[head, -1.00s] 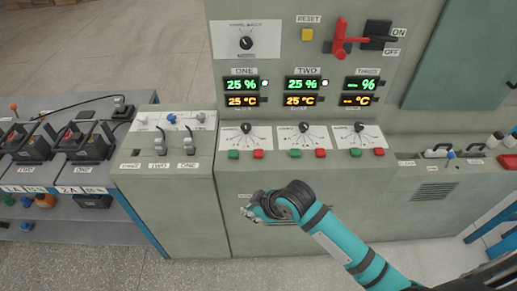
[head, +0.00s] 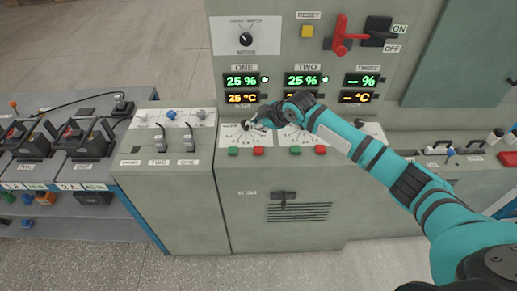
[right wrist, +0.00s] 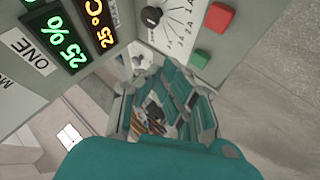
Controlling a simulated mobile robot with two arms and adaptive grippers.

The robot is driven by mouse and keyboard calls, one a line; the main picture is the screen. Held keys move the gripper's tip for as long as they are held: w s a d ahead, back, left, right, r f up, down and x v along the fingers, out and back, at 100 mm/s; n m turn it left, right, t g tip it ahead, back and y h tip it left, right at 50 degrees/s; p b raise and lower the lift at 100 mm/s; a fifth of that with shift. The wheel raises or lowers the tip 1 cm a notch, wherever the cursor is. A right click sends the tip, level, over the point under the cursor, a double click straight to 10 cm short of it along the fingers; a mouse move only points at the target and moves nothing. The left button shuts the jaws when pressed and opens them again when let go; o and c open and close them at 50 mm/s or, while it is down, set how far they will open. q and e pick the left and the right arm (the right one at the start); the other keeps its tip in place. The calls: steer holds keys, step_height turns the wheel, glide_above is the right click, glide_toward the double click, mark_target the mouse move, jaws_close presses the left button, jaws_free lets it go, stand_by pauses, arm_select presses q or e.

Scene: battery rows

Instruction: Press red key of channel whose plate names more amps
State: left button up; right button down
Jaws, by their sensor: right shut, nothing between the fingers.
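The channel one red key (head: 258,151) sits right of a green key (head: 233,152) on the sloped console. The channel two red key (head: 320,150) is further right, beside its own green key (head: 295,151). Channel three's keys are hidden behind my right arm. My right gripper (head: 256,123) is shut and empty, near the channel one dial, above its keys. The right wrist view shows a red key (right wrist: 219,17) and a green key (right wrist: 201,59). Small plates (head: 75,187) lie in front of the batteries at left; their text is too small to read surely. My left gripper is out of view.
Displays ONE (head: 241,90) and TWO (head: 302,90) read 25 % and 25 °C; THREE (head: 363,88) shows dashes. A red lever (head: 341,36) and yellow reset key (head: 307,31) are above. A lever cabinet (head: 175,200) stands left.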

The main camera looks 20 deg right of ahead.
steer(key=shift+f, duration=0.1)
steer(key=b, duration=0.7)
glide_above(257, 150)
step_height(257, 150, down, 7)
steer(key=shift+r, duration=0.1)
steer(key=shift+f, duration=0.95)
steer(key=shift+f, duration=0.15)
steer(key=shift+f+b, duration=0.25)
steer(key=shift+b, duration=0.05)
steer(key=shift+f, duration=0.5)
stand_by(0.7)
steer(key=shift+r, duration=0.1)
steer(key=shift+r+p, duration=0.65)
steer(key=shift+r, duration=0.15)
